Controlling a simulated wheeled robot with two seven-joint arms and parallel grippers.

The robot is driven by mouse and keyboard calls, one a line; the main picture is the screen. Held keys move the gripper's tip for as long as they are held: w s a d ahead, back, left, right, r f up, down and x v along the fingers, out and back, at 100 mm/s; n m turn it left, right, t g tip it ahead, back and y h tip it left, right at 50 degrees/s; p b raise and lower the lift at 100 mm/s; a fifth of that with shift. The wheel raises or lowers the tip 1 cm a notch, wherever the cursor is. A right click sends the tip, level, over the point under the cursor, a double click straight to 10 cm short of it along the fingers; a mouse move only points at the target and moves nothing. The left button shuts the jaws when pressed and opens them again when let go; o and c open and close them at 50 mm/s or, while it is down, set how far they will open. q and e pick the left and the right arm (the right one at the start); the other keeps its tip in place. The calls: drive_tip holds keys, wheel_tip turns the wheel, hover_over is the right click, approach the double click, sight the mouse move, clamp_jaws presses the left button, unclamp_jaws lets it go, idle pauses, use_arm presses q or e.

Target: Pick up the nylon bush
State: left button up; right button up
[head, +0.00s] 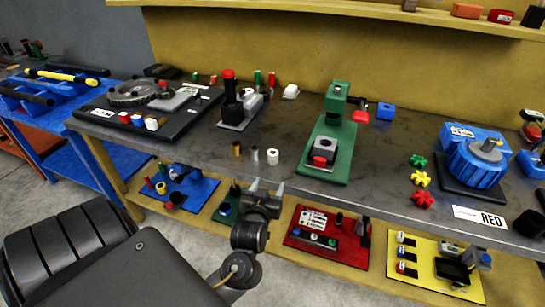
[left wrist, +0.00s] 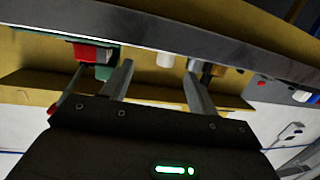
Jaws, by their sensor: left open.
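The nylon bush is most likely the short white cylinder (head: 272,156) standing on the dark bench top near its front edge. It is the rightmost of a row with a brass bush (head: 237,149) and a grey metal bush (head: 254,154). My left gripper (head: 266,185) is open and empty, in front of the bench edge and apart from the bushes. In the left wrist view the white bush (left wrist: 165,60) shows beyond and between the two open fingers (left wrist: 158,70). My right gripper is not in view.
A green fixture (head: 333,135) stands right of the bushes, and a black press with a red knob (head: 232,95) stands behind them. The bench's front edge (head: 200,150) lies close to my gripper. Coloured trays, such as the red one (head: 300,246), sit on a lower shelf.

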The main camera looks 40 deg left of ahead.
sight(272, 158)
use_arm(q)
drive_tip(key=shift+w+a+r+n+y, duration=0.15)
drive_tip(key=shift+w+a+r+y, duration=0.2)
drive_tip(key=shift+a+y, duration=0.1)
drive_tip(key=shift+w+a+r+n+y, duration=0.2)
drive_tip(key=shift+a+r+y, duration=0.1)
drive_tip(key=shift+a+y, duration=0.15)
drive_tip(key=x, duration=0.5)
drive_tip(key=shift+w, duration=0.15)
drive_tip(key=shift+p+x, duration=0.85)
drive_tip(key=shift+x, duration=1.8)
drive_tip(key=shift+r, duration=0.2)
drive_tip(key=c, duration=1.1)
drive_tip(key=shift+c, duration=0.2)
